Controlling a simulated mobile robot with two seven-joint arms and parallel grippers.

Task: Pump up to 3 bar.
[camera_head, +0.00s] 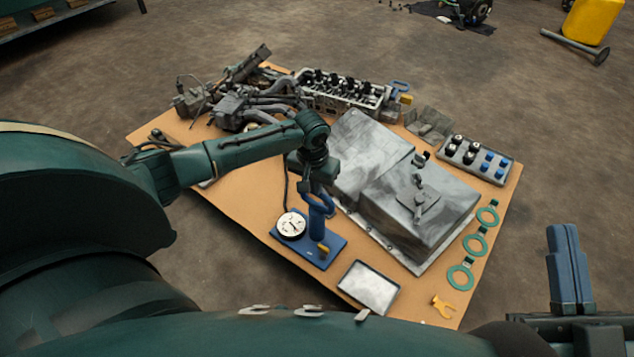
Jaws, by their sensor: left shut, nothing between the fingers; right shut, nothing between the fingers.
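The blue hand pump (317,228) stands upright on a blue base plate (328,257) near the front of the brown board. A blue loop, seemingly its handle, shows at its top. A round white dial gauge (291,225) sits on the left of the base; its needle is too small to read. My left gripper (312,188) points down at the top of the pump, shut with nothing held; whether it touches the handle I cannot tell. My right gripper (563,228) is shut and empty at the right edge, fingers pointing up, well away from the pump.
A grey metal cover (425,205) lies right of the pump, with engine parts (345,90) behind. A shallow tray (369,287), green rings (474,244) and a socket rack (476,160) lie on the board (238,213).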

